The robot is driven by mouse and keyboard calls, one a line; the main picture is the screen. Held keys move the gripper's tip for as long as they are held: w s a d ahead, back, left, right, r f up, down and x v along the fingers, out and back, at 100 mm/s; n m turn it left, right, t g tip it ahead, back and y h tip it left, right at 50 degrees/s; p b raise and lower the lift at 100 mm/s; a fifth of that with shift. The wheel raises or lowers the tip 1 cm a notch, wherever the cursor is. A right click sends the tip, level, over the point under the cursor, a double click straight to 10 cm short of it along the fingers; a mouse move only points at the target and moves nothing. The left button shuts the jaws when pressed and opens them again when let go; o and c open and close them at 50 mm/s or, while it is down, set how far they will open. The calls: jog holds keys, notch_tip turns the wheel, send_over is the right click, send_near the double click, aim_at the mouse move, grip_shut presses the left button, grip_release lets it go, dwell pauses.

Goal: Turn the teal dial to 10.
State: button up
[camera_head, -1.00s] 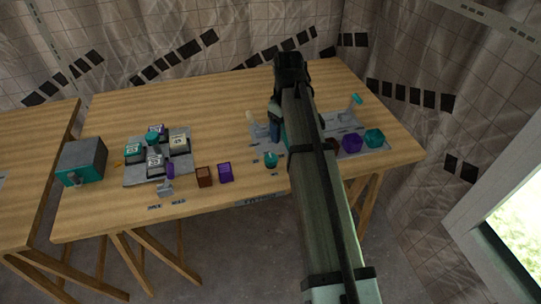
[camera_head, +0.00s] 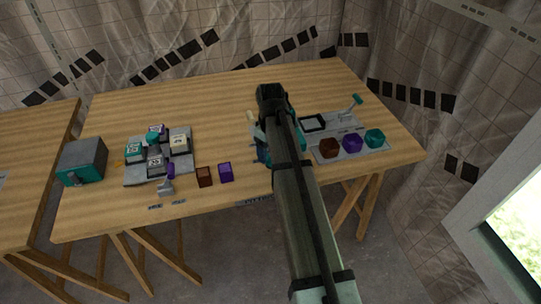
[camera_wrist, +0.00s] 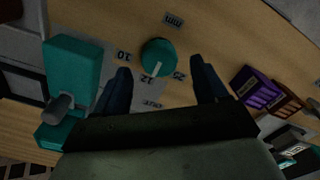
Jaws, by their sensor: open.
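The teal dial (camera_wrist: 159,57) is a round knob with a white pointer, seen in the wrist view. The pointer faces the middle label (camera_wrist: 147,78), which looks like 12 or 15. The label 10 (camera_wrist: 124,56) is left of the dial and a label that looks like 25 (camera_wrist: 179,75) is at its lower right. My gripper (camera_wrist: 160,65) is open, with its dark blue fingers on either side of the dial in this view. I cannot tell whether they touch it. In the head view my gripper (camera_head: 262,154) is low over the table's front part, and the dial is hidden.
A teal block with a grey knob (camera_wrist: 72,75) stands close left of my gripper in the wrist view. Purple (camera_head: 225,173) and brown (camera_head: 204,176) containers are to the left in the head view. Brown, purple and teal knobs (camera_head: 353,143) are to the right.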

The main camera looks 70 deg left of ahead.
jog(key=shift+f, duration=1.5)
jog(key=c, duration=1.1)
jog(key=shift+o, duration=0.2)
jog(key=shift+m, duration=0.4)
jog(key=m, duration=0.5)
jog(key=shift+w, duration=0.1)
jog(key=m, duration=0.6)
